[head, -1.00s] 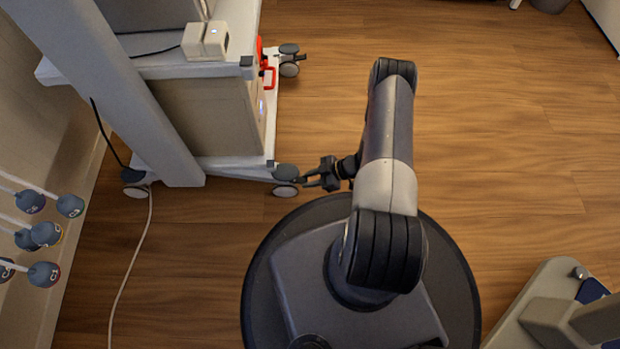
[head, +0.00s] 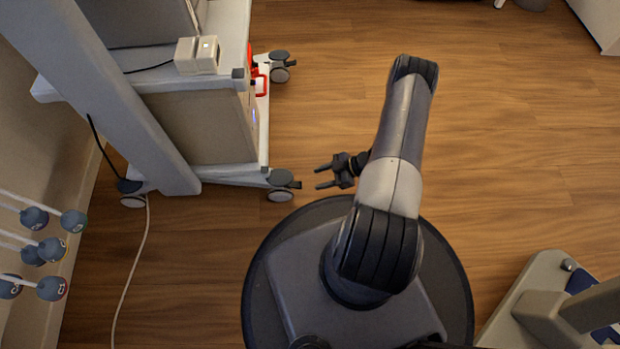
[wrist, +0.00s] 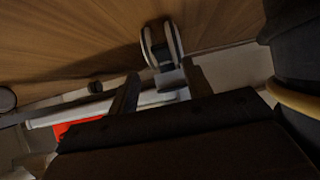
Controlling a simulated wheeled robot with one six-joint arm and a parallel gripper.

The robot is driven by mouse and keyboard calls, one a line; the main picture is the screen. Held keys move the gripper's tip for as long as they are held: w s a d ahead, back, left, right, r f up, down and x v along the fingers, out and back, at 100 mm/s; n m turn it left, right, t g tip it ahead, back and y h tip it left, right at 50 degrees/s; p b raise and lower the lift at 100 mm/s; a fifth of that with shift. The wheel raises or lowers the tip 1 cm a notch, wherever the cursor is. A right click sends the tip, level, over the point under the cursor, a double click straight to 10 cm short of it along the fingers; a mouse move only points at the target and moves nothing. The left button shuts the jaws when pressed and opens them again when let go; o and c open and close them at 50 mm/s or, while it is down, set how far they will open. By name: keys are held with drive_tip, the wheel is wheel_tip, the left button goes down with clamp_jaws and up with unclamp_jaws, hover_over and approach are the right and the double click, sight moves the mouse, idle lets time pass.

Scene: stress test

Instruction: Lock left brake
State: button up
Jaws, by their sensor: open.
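A white cart stands at left in the head view, its lower shelf edge (head: 228,179) low over the floor. Its near right caster (head: 280,187) carries a dark brake tab (head: 293,184) that sticks out to the right. I cannot tell whether the tab is up or down. My gripper (head: 320,176) is open and empty, just right of the tab with a small gap. In the wrist view, a caster (wrist: 162,45) shows beyond and between my open fingers (wrist: 162,90). The far right caster (head: 279,67) also has a dark tab.
A red handle (head: 262,84) is on the cart's right side. A white box (head: 197,55) sits on top. A pale cable (head: 133,265) runs along the floor at left. A beige device base (head: 525,300) stands at lower right.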

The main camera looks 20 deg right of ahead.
sight(301, 184)
drive_tip(key=shift+p+v, duration=0.3)
drive_tip(key=shift+v, duration=1.4)
drive_tip(key=shift+a+f, duration=0.1)
drive_tip(key=b+x, duration=0.3)
drive_tip(key=x, duration=0.7)
drive_tip(key=shift+a+f+b, duration=0.15)
drive_tip(key=shift+a+b, duration=0.05)
drive_tip(key=shift+b, duration=0.2)
drive_tip(key=shift+w+a, duration=0.15)
drive_tip(key=shift+r+h, duration=0.2)
drive_tip(key=shift+h, duration=0.1)
drive_tip(key=shift+f, duration=0.15)
